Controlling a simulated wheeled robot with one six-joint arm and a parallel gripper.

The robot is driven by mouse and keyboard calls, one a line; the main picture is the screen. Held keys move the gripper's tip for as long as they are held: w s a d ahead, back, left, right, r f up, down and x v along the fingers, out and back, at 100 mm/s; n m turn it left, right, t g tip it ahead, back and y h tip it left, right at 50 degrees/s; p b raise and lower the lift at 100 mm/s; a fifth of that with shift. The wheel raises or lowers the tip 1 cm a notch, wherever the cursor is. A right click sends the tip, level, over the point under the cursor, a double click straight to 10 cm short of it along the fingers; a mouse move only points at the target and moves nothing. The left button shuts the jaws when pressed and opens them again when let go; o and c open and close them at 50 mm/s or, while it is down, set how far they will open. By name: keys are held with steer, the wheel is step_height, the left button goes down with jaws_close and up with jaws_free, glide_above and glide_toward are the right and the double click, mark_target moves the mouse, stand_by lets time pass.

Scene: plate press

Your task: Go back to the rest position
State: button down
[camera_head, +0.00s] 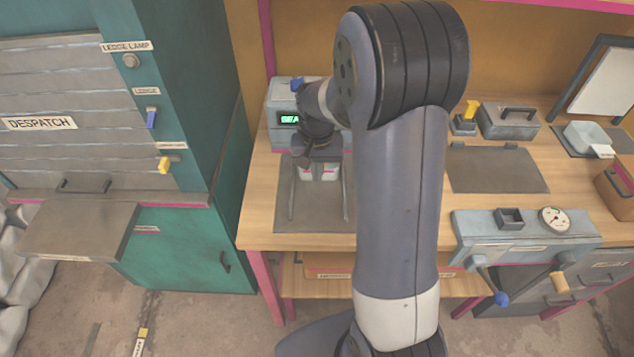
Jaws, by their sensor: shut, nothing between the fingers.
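My gripper (319,173) points down in front of the blue-grey machine (283,125) with a lit green display, at the back left of the wooden bench. Its light fingertips are close together and shut, with nothing held.
The teal despatch cabinet (188,240) with a grey ledge (78,231) stands left. On the bench to the right are a lidded grey box (508,123), a dark plate (497,170), a pale tray (585,137) and a gauge unit (525,228) with crank handles along the front edge.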

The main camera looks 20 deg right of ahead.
steer(key=shift+r, duration=2.05)
